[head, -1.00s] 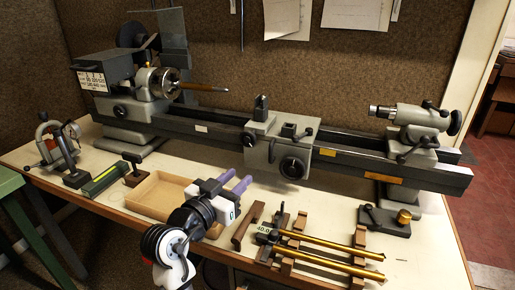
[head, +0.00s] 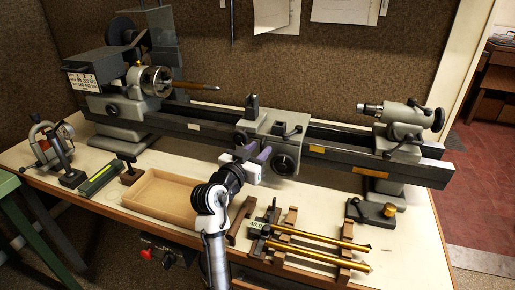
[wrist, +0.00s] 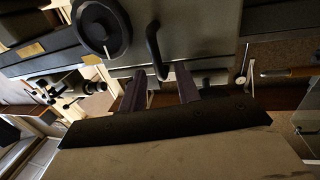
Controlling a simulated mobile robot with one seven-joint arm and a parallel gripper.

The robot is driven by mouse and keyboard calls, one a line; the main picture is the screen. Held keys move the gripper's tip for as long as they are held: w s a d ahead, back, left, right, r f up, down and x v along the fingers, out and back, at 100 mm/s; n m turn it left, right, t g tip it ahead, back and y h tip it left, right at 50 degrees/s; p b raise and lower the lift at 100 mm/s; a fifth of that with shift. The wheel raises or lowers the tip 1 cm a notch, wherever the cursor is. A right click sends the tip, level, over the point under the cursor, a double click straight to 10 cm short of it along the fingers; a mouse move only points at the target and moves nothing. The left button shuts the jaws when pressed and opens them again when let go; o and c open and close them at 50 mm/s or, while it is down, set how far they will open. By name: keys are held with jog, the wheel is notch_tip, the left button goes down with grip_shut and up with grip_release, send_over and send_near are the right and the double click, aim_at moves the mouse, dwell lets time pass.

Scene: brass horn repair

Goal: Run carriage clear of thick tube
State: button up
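The grey lathe carriage (head: 262,128) sits mid-bed, with a black handwheel (head: 285,163) on its front. A brass-brown tube (head: 195,85) sticks out of the headstock chuck (head: 156,80) at the left, well apart from the carriage. My gripper (head: 255,153) is at the carriage front, left of the handwheel in the head view. In the wrist view its two purple fingers (wrist: 161,88) are apart, with a dark curved handle (wrist: 154,50) just beyond the gap and the handwheel (wrist: 100,28) beside it. Nothing is clearly held; contact cannot be told.
The tailstock (head: 402,125) stands at the bed's right end. Two brass tubes (head: 318,243) lie on wooden rests at the front right. An open wooden tray (head: 165,205) lies front left, near a green-topped block (head: 100,178). The bed between chuck and carriage is clear.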

grip_shut()
dwell(0.3)
jog(key=s+d, duration=0.1)
jog(key=d, duration=0.2)
jog(key=s+d, duration=0.1)
jog(key=d, duration=0.2)
jog(key=s+d, duration=0.1)
jog(key=d, duration=0.2)
jog(key=shift+w, duration=0.1)
grip_release()
jog(key=shift+a, duration=0.1)
